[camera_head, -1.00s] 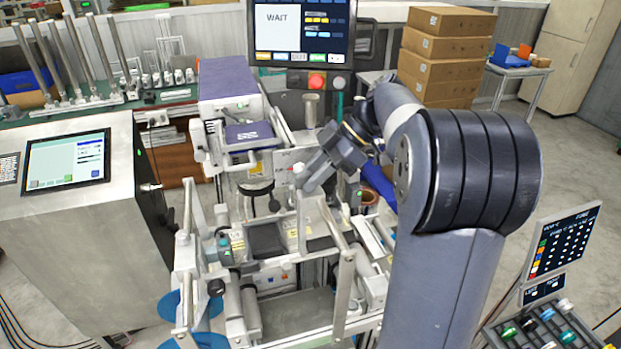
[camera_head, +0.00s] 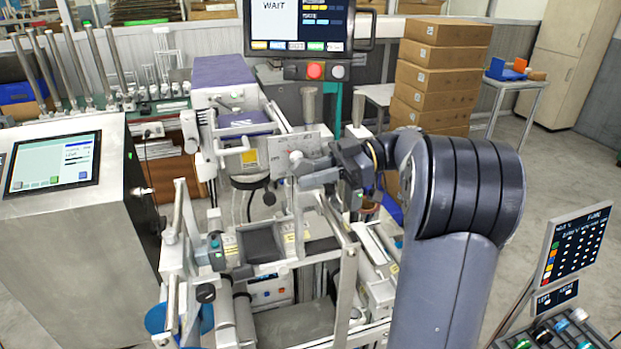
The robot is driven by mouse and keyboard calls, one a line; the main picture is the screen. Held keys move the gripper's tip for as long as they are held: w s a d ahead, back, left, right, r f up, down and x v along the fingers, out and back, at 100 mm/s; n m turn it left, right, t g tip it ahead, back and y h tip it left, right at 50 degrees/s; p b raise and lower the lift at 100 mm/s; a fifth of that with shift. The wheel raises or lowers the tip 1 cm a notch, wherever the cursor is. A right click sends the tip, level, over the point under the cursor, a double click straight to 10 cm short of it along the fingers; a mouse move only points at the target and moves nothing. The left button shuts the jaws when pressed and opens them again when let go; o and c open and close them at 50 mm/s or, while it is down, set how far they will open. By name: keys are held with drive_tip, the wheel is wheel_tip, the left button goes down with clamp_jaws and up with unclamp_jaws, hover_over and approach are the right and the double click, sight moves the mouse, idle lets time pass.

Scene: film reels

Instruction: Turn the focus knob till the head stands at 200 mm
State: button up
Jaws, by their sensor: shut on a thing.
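The machine's head, a grey unit with a purple top (camera_head: 222,72), stands at the left of its upright column. A small pale round knob (camera_head: 295,157) with a reddish mark sits on the column's light plate (camera_head: 290,142); I take it to be the focus knob. My gripper (camera_head: 304,170) reaches in from the right with its grey fingers pointing left, and it is shut at the knob. The fingers hide part of the knob. No millimetre reading of the head's height is legible.
A monitor (camera_head: 298,22) reading WAIT hangs behind, above a red button (camera_head: 315,71). A steel cabinet with a screen (camera_head: 52,163) stands at left. Stacked cartons (camera_head: 440,75) are behind at right. A control panel (camera_head: 578,250) stands at front right. Metal posts and rollers crowd the machine's front.

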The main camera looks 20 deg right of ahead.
drive_tip(key=shift+s+f, duration=0.15)
drive_tip(key=o, duration=0.6)
drive_tip(key=shift+c, duration=0.2)
drive_tip(key=shift+o, duration=1.2)
drive_tip(key=shift+s+d, duration=0.2)
drive_tip(key=shift+w+r, duration=0.1)
drive_tip(key=shift+r, duration=0.1)
drive_tip(key=shift+a, duration=0.1)
